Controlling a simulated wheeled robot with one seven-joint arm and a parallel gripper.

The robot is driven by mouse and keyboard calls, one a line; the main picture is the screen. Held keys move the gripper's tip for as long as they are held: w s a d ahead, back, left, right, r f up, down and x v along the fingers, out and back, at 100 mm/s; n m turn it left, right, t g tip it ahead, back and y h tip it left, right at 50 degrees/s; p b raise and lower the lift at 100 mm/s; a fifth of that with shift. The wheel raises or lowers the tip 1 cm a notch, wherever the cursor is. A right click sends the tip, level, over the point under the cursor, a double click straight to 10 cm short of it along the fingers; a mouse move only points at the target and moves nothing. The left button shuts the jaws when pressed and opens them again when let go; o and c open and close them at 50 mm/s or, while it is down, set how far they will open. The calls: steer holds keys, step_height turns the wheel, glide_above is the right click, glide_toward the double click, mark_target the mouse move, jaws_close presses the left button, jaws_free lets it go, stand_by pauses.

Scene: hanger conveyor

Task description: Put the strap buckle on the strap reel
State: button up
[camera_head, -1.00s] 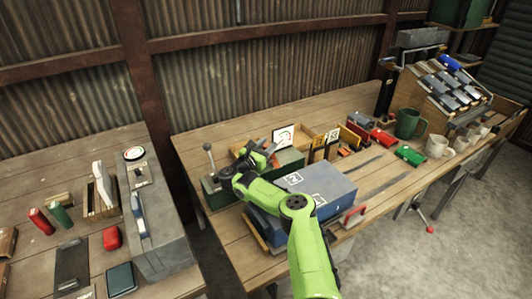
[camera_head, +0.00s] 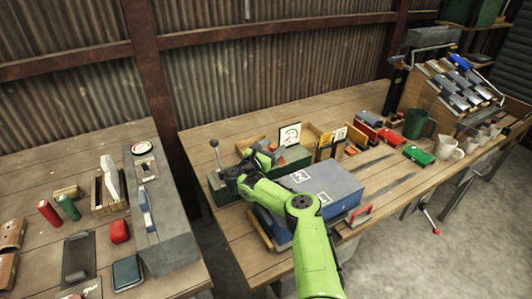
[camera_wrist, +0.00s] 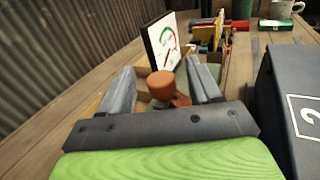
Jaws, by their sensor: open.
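My gripper (camera_head: 272,153) is over the back left of the middle bench, beside a green box. In the wrist view my gripper (camera_wrist: 163,88) shows two grey fingers spread apart. An orange-brown round knob-like piece (camera_wrist: 161,85) with a lower, darker orange part stands between the fingers, with gaps on both sides. I cannot tell whether this piece is the strap buckle or part of the strap reel. I cannot pick out either by name in the head view, where my arm hides part of that spot.
A blue-grey box (camera_head: 325,181) lies close to my arm. A white gauge card (camera_head: 290,135) stands behind the gripper. A lever with a round knob (camera_head: 215,145) rises at left. Mugs (camera_head: 447,147) and a tool rack (camera_head: 458,85) are at right.

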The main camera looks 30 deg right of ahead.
steer(key=p+v, duration=0.1)
steer(key=v, duration=1)
steer(key=shift+a, duration=0.15)
